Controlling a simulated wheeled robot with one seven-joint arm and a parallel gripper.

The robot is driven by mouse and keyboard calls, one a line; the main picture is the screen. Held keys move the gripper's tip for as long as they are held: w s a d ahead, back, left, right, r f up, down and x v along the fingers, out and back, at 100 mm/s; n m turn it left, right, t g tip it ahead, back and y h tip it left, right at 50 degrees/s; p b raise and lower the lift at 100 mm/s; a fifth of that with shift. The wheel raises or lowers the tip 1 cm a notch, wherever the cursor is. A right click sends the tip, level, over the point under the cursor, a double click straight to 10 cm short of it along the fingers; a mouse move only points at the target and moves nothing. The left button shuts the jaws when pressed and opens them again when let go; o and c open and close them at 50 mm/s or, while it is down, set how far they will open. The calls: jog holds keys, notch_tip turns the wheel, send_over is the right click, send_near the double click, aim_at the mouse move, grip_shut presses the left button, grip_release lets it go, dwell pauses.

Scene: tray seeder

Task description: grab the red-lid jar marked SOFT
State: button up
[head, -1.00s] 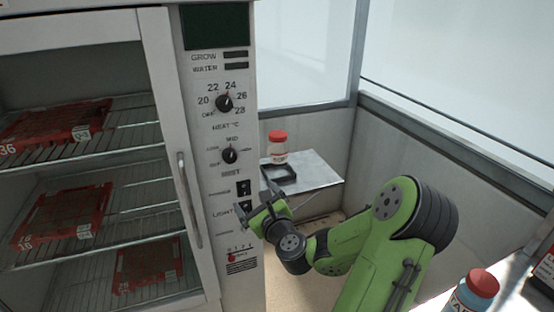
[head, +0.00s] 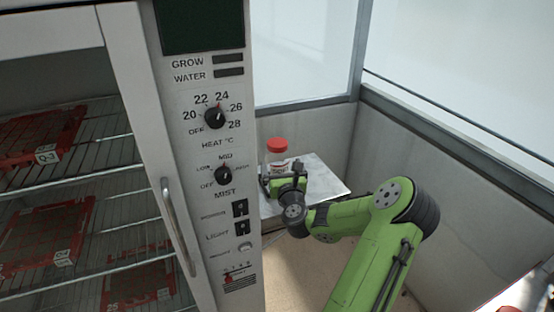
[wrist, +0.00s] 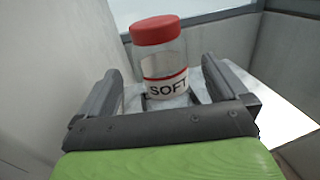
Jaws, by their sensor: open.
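The red-lid jar (head: 277,158) stands upright on a small metal shelf (head: 325,178) in the corner beside the cabinet. In the wrist view the clear jar (wrist: 163,62) shows a white label with a red band, reading SOFT. My gripper (head: 283,178) is in front of the jar in the head view and hides its lower part. In the wrist view my gripper (wrist: 165,85) is open, with one finger on each side of the jar's lower part. The jar is between or just beyond the fingertips; I cannot tell which. No finger clearly touches it.
A white grow cabinet (head: 205,150) with knobs, a door handle (head: 178,226) and red trays (head: 45,240) on wire racks stands left of the shelf. Grey wall panels (head: 430,160) close in the back and right. The shelf's right part is clear.

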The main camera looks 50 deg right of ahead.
aim_at(277, 153)
jog(key=x, duration=0.7)
jog(key=shift+w+d, duration=0.2)
jog(key=shift+w, duration=0.1)
jog(key=c, duration=0.8)
